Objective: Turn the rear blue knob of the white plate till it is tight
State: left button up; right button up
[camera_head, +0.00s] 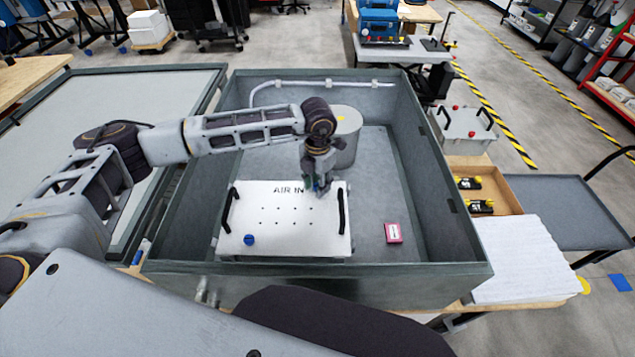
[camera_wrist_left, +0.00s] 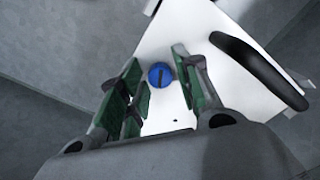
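The white plate (camera_head: 285,238) with two black handles and the print AIR IN lies in the grey open box. A blue knob (camera_head: 249,240) is at its near left corner. My left gripper (camera_head: 318,184) points down over the plate's far edge, near the right handle. In the left wrist view, the rear blue knob (camera_wrist_left: 160,75) with a dark slot shows between the green-padded fingers of my left gripper (camera_wrist_left: 159,82). The fingers are spread with a gap on both sides of the knob. In the head view the gripper mostly hides this knob. My right gripper is not in view.
The grey box walls (camera_head: 421,160) surround the plate. A grey cylinder (camera_head: 345,130) stands just behind my gripper, and a white pipe (camera_head: 300,84) runs along the back wall. A pink box (camera_head: 393,232) lies right of the plate; the box floor around it is clear.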

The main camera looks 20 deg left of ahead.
pick_arm(q)
grip_shut()
jog(key=shift+f+m+b, duration=0.1)
jog(key=shift+m+b, duration=0.5)
jog(key=shift+b, duration=0.3)
jog(key=shift+m+b, duration=1.2)
jog(key=shift+b, duration=0.5)
jog(key=shift+m+b, duration=0.9)
jog(key=shift+b, duration=0.25)
jog(key=shift+o, duration=2)
grip_release()
jog(key=shift+r, duration=0.2)
notch_tip(320, 180, up, 12)
